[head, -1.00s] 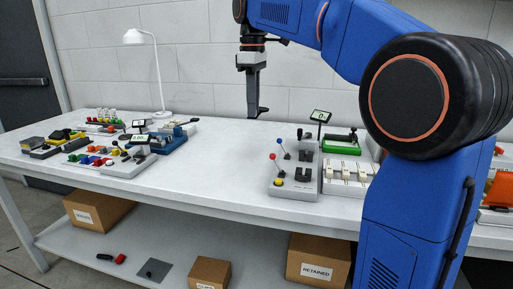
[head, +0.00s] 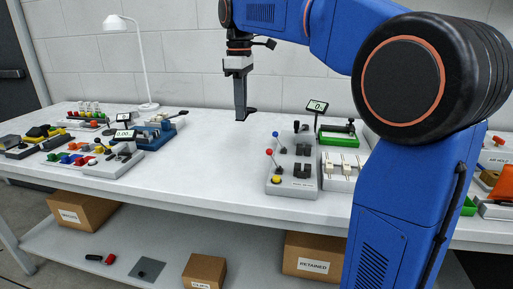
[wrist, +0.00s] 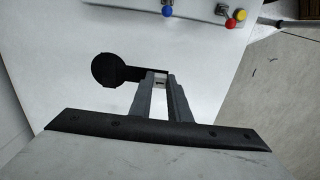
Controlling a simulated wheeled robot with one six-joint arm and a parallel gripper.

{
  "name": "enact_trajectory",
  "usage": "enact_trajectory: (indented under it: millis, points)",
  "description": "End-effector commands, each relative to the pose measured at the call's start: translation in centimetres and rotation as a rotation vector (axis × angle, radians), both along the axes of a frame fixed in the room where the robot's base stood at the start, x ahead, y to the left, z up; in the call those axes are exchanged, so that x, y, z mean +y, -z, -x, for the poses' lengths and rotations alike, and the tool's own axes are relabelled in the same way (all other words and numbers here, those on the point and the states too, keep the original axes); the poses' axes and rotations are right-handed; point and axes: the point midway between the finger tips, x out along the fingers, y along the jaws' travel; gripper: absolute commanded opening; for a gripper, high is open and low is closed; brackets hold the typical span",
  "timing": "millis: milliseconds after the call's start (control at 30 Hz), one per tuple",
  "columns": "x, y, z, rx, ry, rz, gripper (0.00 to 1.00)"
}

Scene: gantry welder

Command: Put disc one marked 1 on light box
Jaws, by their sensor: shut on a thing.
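My gripper (head: 240,114) hangs fingers-down above the back middle of the white bench and is shut. In the wrist view its fingers (wrist: 160,88) close on the handle of a dark disc (wrist: 107,71). A small white tag on the handle reads 1. The disc sticks out to the left of the fingers, clear of the bench panels. In the head view the disc is a small dark shape at the fingertips. I cannot tell for sure which unit is the light box.
A grey panel (head: 292,187) with red, blue and yellow knobs stands right of my gripper. A green-based device (head: 339,139) and white switch unit (head: 340,183) are beside it. Several coloured units and a lamp (head: 148,107) stand left. The bench middle is clear.

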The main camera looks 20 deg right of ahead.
Motion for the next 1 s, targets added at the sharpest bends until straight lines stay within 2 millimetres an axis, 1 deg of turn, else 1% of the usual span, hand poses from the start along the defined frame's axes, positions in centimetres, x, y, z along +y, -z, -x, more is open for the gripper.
enact_trajectory:
  millis: [100, 267, 500, 600, 767, 833, 1000]
  points:
    - [0.0, 1.5, 0.1, 0.001, 0.0, 0.0, 0.0]
    - [0.0, 3.0, 0.1, 0.0, 0.0, 0.0, 0.0]
    - [0.0, 6.8, 0.1, 0.001, 0.0, 0.0, 0.0]
    - [0.0, 7.9, 0.1, 0.001, 0.0, -0.001, 0.0]
    - [0.0, 8.7, 0.0, 0.0, 0.0, 0.0, 0.0]
    - [0.0, 9.3, 0.1, 0.001, 0.0, 0.0, 0.0]
    - [0.0, 11.6, 0.1, 0.002, 0.0, 0.0, 0.0]
